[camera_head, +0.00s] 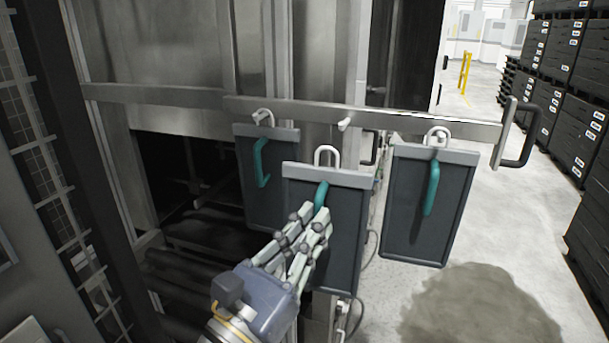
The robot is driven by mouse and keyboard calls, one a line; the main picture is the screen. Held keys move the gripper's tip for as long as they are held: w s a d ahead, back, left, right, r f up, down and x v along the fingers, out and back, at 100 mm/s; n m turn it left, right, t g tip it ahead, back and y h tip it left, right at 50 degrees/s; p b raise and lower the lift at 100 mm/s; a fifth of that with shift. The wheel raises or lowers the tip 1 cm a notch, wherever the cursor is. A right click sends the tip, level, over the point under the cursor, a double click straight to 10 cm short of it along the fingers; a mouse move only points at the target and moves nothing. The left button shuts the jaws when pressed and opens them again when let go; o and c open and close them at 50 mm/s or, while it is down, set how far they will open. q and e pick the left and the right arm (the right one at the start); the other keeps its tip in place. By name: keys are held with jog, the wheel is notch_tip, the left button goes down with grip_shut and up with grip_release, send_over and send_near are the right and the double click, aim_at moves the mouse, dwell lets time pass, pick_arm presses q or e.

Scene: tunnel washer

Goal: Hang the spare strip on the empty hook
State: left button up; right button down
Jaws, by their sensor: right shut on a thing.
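The spare strip (334,247) is a dark panel with a grey top bar, a teal handle and a pale loop (326,155) on top. My right gripper (316,214) is shut on its teal handle and holds it nearly upright. The empty hook (345,124) is a pale peg in the middle of the metal rail (400,122). The strip's loop is below and slightly left of this hook, apart from it in the picture. The depth between them is hard to tell. My left gripper is not in view.
Two similar strips hang from the rail, a left one (282,211), partly covered by the held strip, and a right one (425,219). The rail ends in a dark handle (529,133). Stacked black crates (567,100) stand at the right; the floor between is clear.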

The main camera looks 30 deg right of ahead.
aim_at(315, 206)
jog(key=shift+w+d+r+g+p, duration=0.15)
jog(key=shift+r+p, duration=0.1)
jog(key=shift+r, duration=0.55)
jog(key=shift+s+d+r+g+p, duration=0.1)
jog(key=shift+r+g+p, duration=0.1)
jog(key=shift+r, duration=0.6)
jog(key=shift+w+d, duration=0.4)
jog(key=shift+d, duration=0.05)
jog(key=shift+w+d, duration=1.15)
jog(key=shift+d, duration=0.15)
jog(key=shift+w+d+f, duration=0.2)
jog(key=shift+w+d, duration=1.05)
jog(key=shift+d, duration=0.3)
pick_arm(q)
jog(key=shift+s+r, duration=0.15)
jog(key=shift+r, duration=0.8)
pick_arm(e)
jog(key=shift+w+d+f, duration=0.3)
jog(key=shift+f, duration=0.25)
